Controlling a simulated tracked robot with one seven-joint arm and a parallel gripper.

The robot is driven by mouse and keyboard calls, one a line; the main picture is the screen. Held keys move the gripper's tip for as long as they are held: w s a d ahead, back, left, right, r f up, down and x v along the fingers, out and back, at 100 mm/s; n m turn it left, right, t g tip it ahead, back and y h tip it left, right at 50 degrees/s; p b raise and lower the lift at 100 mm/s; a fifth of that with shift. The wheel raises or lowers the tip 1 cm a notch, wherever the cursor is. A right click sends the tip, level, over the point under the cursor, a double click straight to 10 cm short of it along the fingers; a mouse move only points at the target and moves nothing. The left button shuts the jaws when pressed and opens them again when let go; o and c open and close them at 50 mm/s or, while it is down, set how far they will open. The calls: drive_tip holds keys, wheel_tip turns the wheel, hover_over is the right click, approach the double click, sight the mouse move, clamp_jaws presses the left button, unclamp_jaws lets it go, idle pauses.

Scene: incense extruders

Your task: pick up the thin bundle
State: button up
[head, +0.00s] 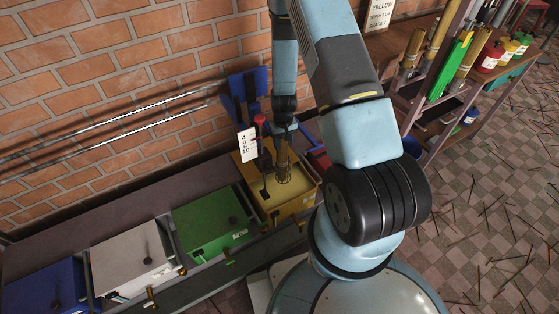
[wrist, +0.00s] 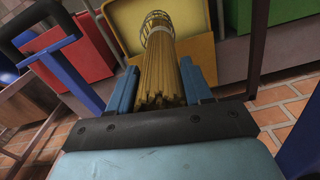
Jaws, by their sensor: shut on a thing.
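The thin bundle (wrist: 163,75) is a sheaf of tan sticks with a pale band around it. In the wrist view it lies between the two blue fingers of my gripper (wrist: 158,68), which is shut on it. Its far end points at a round wire holder (wrist: 158,22) in the yellow box (wrist: 128,30). In the head view my gripper (head: 284,126) is above the yellow box (head: 300,202), and the bundle (head: 282,152) hangs upright below it at the wire holder (head: 284,179). I cannot tell how deep the bundle sits in the holder.
A green box (head: 213,220), a white box (head: 130,262) and a blue box (head: 45,290) stand in a row to the left. A red-knobbed lever (head: 260,122) and a white number card (head: 247,145) are close left of my gripper. A brick wall is behind.

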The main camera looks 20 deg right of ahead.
clamp_jaws()
idle(0.3)
wheel_tip(320, 180, up, 39)
idle(1.9)
